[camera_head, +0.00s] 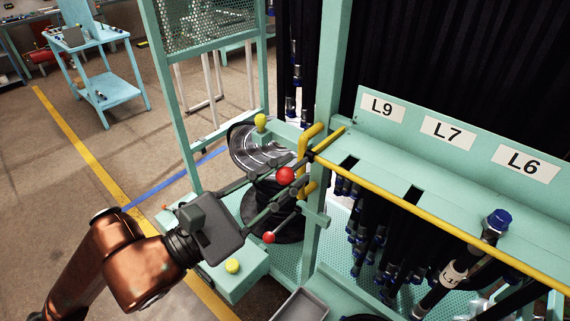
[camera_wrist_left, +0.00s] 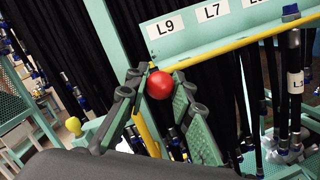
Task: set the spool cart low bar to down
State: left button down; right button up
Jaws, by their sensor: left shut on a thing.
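A red ball knob (camera_head: 286,176) sits between the fingertips of my left gripper (camera_head: 298,170), beside the green rack post. In the left wrist view the red knob (camera_wrist_left: 160,85) is between the two fingertips, which close around it. A second red knob (camera_head: 269,238) on a thin rod is lower down, apart from the fingers. The bars behind the knobs are mostly hidden by my gripper, so I cannot tell which is the low bar. The spool cart (camera_head: 225,282) has a green frame with dark and silvery round parts. My right gripper is not seen.
A yellow rail (camera_head: 440,222) runs along the hose rack labelled L9, L7 and L6, right of my gripper. Yellow knobs (camera_head: 260,122) (camera_head: 232,266) stand on the cart. Hoses hang below the rack. Open floor lies at the left, before a blue-green table (camera_head: 100,38).

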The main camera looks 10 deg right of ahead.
pick_arm(q)
jog(key=shift+w+f, duration=0.1)
jog(key=shift+f, duration=0.35)
jog(key=c, duration=1.9)
grip_release()
jog(key=shift+c, duration=0.2)
jog(key=shift+r, duration=0.1)
jog(key=v, duration=1.2)
